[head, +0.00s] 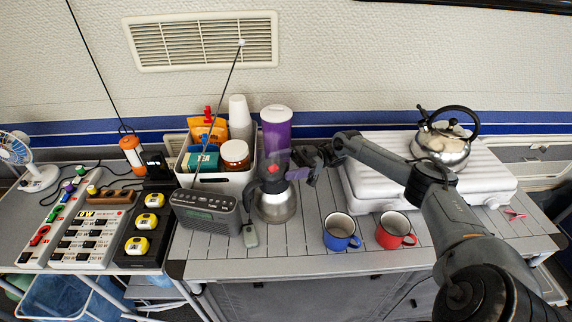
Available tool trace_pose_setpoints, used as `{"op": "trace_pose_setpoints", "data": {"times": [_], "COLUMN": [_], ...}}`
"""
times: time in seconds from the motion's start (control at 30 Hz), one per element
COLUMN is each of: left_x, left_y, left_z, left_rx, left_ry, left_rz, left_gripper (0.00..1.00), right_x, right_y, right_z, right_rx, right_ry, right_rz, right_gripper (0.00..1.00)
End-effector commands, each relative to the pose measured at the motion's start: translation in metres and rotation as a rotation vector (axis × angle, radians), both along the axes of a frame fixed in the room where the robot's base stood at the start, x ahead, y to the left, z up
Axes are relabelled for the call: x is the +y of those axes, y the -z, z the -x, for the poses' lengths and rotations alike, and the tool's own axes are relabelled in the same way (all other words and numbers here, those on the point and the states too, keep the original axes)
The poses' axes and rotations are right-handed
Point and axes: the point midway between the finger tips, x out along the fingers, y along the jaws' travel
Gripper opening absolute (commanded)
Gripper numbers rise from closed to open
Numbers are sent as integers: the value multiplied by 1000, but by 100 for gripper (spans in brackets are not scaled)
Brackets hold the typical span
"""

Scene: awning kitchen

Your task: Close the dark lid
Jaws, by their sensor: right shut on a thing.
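A steel jug (277,206) with a black handle stands on the grey slatted table. Its dark lid (272,182) with a red knob is at the top of the jug, partly hidden. Whether the lid is fully down I cannot tell at this size. My right gripper (293,172) reaches in from the right at the height of the lid, just beside it. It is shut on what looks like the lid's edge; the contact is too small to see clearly. My left gripper is not in view.
A tall purple container (277,135) stands close behind the jug. A grey radio (205,211) is left of it, before a white bin (215,181). A blue mug (341,232) and a red mug (395,230) stand right. A kettle (440,147) sits on the white stove (372,190).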

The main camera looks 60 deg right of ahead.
Motion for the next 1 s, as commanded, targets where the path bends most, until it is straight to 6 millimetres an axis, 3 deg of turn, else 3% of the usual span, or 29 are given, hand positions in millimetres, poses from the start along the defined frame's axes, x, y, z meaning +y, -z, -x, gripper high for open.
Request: {"op": "trace_pose_setpoints", "data": {"times": [0.03, 0.1, 0.47, 0.73, 1.0], "left_x": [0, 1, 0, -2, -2], "left_y": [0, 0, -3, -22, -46], "left_z": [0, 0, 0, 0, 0], "left_rx": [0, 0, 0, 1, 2], "left_ry": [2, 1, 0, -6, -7], "left_rz": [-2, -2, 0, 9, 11], "left_gripper": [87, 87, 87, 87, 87], "right_x": [1, 1, 0, 1, -6], "right_y": [4, 4, -4, -43, -62], "right_z": [0, 0, 0, 0, 36], "right_rx": [7, 7, 2, 4, 11], "right_ry": [2, 1, 1, 1, 0], "right_rz": [4, 4, 2, 3, 3], "right_gripper": [89, 100, 100, 100, 100]}}
